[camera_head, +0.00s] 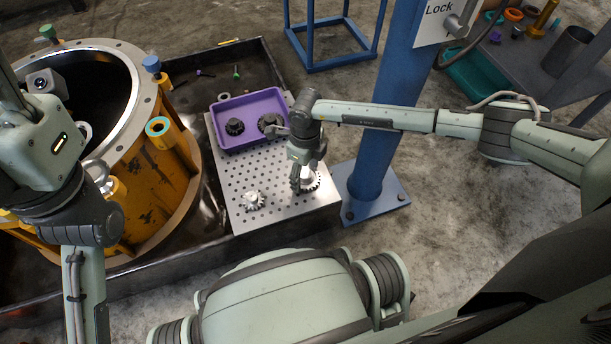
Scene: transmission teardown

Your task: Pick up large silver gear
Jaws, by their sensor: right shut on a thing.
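The large silver gear (311,182) is at the right front part of the perforated metal plate, partly covered by my right gripper (301,184). My right gripper points down and is shut on this gear. The gear appears at or very near the plate surface; a gap below it cannot be made out. A smaller silver gear (254,200) lies on the plate to the left, apart from the gripper. My left arm stands at the left edge, in front of the yellow housing.
A purple tray (247,104) with dark gears sits at the plate's back. The perforated plate (236,176) lies over a dark metal bin. A blue post (391,120) stands close to the right forearm. A large yellow housing (165,190) fills the left.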

